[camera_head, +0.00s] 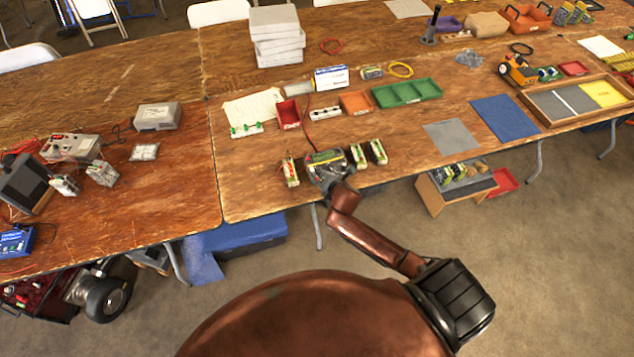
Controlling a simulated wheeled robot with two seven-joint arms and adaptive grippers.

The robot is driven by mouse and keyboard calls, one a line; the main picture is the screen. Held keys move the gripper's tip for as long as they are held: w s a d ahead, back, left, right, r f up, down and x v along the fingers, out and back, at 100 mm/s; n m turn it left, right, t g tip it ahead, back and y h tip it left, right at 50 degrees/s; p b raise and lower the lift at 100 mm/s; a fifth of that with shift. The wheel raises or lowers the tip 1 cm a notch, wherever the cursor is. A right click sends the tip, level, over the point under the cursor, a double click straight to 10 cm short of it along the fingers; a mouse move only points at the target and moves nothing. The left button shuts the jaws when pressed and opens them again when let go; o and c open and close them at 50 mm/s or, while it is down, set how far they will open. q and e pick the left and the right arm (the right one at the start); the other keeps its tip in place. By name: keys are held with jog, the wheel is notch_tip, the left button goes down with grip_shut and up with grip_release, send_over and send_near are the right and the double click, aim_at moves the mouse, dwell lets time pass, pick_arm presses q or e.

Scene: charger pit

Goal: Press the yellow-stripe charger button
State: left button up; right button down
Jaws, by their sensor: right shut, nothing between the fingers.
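A charger (322,156) with a yellow and green top lies near the front edge of the right-hand wooden table. A red cable runs back from it. The small size hides which stripe it carries, and I cannot make out its button. My right gripper (328,173) is shut and empty, over the front part of the charger and covering some of it. I cannot tell whether the fingertips touch it. My left gripper is not in view.
Battery packs stand close on both sides of the charger, one at its left (291,171) and two at its right (358,155). Red (288,113), orange (355,103) and green (408,93) trays lie behind. A blue mat (505,117) lies right. The wood left of the packs is clear.

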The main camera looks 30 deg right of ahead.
jog(key=shift+w+f+b, duration=0.15)
jog(key=shift+f+b, duration=0.1)
jog(key=shift+f, duration=0.5)
jog(key=shift+w+f+b, duration=0.15)
jog(key=shift+f+b, duration=0.1)
jog(key=shift+f, duration=0.45)
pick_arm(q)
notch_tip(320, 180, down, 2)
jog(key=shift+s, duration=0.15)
pick_arm(e)
jog(key=shift+f, duration=0.1)
jog(key=shift+w+f, duration=0.1)
jog(key=shift+f, duration=0.2)
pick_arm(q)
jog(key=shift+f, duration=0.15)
pick_arm(e)
jog(key=shift+f, duration=0.45)
dwell(0.4)
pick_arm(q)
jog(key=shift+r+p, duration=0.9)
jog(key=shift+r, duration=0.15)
pick_arm(e)
jog(key=shift+r, duration=0.85)
